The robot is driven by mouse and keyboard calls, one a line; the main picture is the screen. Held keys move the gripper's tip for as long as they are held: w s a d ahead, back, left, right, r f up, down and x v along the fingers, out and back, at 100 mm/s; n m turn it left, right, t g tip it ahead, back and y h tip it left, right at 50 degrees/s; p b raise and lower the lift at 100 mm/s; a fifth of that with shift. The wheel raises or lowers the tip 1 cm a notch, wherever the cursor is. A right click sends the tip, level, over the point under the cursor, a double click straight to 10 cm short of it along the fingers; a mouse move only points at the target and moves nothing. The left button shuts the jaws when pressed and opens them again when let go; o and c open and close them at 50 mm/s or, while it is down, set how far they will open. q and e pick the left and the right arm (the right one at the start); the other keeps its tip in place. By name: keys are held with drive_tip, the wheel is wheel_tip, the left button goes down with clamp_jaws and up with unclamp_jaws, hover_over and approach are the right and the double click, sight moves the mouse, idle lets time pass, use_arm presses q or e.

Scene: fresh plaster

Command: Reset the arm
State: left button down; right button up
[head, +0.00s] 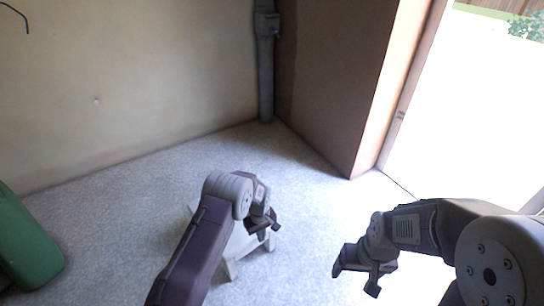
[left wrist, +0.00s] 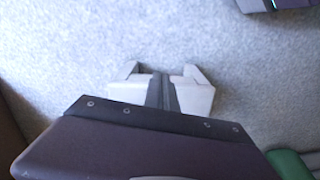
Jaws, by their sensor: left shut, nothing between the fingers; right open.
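My left gripper (head: 268,222) is shut and empty. It hangs in front of and above a small pale stool (head: 240,244) on the floor, partly hidden behind my left arm. In the left wrist view my left gripper's fingers (left wrist: 162,92) are together, with parts of the pale stool (left wrist: 197,96) showing on both sides below them. I cannot tell whether they touch it. My right gripper (head: 355,276) is open and empty, pointing down over the floor at the lower right.
A green container (head: 28,245) stands at the left edge and also shows in the left wrist view (left wrist: 290,165). A brown panel (head: 335,75) and bright doorway (head: 455,120) are at the right. A grey pipe (head: 265,70) runs down the corner. The speckled floor (head: 120,215) is mostly clear.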

use_arm(q)
drive_tip(key=w+a+r+t, duration=0.2)
drive_tip(key=w+r, duration=0.3)
drive_tip(key=r, duration=0.7)
drive_tip(key=s+a+r+t, duration=0.1)
drive_tip(key=s+a+r, duration=0.25)
drive_tip(key=r, duration=0.55)
drive_tip(key=s+a+r+m, duration=0.1)
drive_tip(key=s+r, duration=0.1)
drive_tip(key=s, duration=0.4)
drive_tip(key=s+a+r+m, duration=0.1)
drive_tip(key=s+a+r, duration=0.1)
drive_tip(key=s, duration=0.4)
drive_tip(key=s+f+m+g, duration=0.2)
drive_tip(key=s+f+m, duration=0.15)
drive_tip(key=s, duration=0.75)
wheel_tip(320, 180, up, 38)
drive_tip(key=m+p, duration=0.1)
drive_tip(key=p, duration=3.6)
drive_tip(key=shift+w+f, duration=0.15)
drive_tip(key=shift+w, duration=0.05)
drive_tip(key=shift+m, duration=0.35)
